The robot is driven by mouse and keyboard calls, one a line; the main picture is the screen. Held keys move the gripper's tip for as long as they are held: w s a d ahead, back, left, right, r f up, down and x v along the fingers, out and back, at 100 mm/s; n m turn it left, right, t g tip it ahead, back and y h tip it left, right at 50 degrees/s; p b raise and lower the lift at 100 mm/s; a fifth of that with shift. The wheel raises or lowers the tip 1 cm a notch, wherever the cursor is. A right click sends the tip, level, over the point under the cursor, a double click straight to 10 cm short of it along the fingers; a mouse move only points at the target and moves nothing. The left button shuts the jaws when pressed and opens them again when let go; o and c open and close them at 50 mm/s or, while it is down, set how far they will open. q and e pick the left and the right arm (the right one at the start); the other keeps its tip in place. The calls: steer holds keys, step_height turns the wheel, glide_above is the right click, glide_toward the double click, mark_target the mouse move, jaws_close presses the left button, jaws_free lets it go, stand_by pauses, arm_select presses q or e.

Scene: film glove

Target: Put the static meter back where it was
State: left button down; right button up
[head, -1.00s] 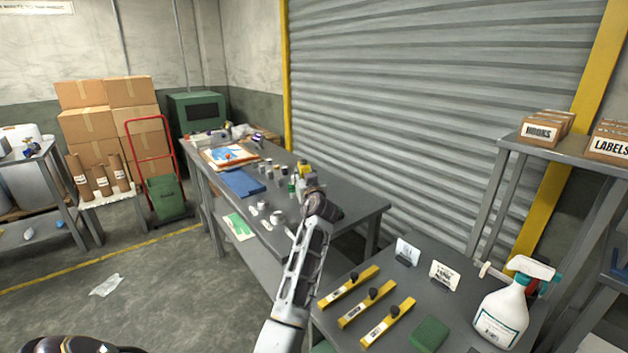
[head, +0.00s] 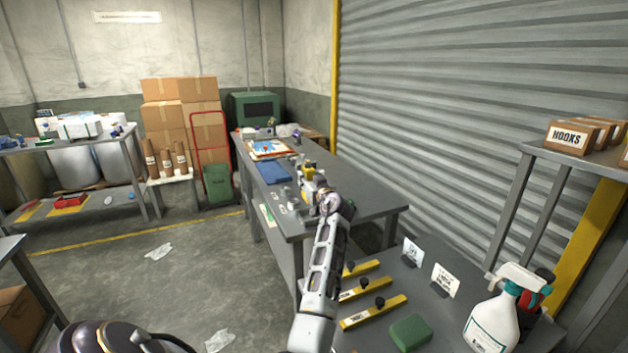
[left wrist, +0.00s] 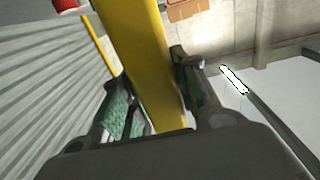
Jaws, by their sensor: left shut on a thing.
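My left gripper (head: 313,184) is shut on a yellow object (head: 308,172), which appears to be the static meter. In the head view it is in front of the long grey table (head: 365,199) and hides part of the tabletop. In the left wrist view, the yellow body (left wrist: 150,60) runs between the two fingers (left wrist: 155,100) and past the top edge. I cannot tell its face or markings. My right gripper is not in view.
The near table has yellow bars (head: 373,312) with black knobs, small cards (head: 445,280), a green block (head: 411,332) and a spray bottle (head: 493,318). The long table holds a blue mat (head: 274,173) and small items. Open floor (head: 130,275) lies to the left.

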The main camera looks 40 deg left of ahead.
arm_select(q)
steer(key=shift+s+f, duration=0.15)
steer(key=shift+s, duration=0.1)
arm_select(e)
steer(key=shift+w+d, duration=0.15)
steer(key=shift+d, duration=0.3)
arm_select(q)
steer(key=shift+f, duration=0.1)
steer(key=shift+f+b, duration=0.6)
steer(key=shift+f, duration=0.75)
steer(key=shift+f+b, duration=0.4)
steer(key=shift+f, duration=1.55)
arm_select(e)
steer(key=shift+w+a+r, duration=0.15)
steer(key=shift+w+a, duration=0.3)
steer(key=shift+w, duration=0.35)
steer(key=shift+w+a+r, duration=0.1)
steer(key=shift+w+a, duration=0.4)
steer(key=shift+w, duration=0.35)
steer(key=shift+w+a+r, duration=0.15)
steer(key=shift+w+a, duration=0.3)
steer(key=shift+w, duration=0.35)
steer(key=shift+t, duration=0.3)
arm_select(q)
steer(key=shift+b, duration=0.3)
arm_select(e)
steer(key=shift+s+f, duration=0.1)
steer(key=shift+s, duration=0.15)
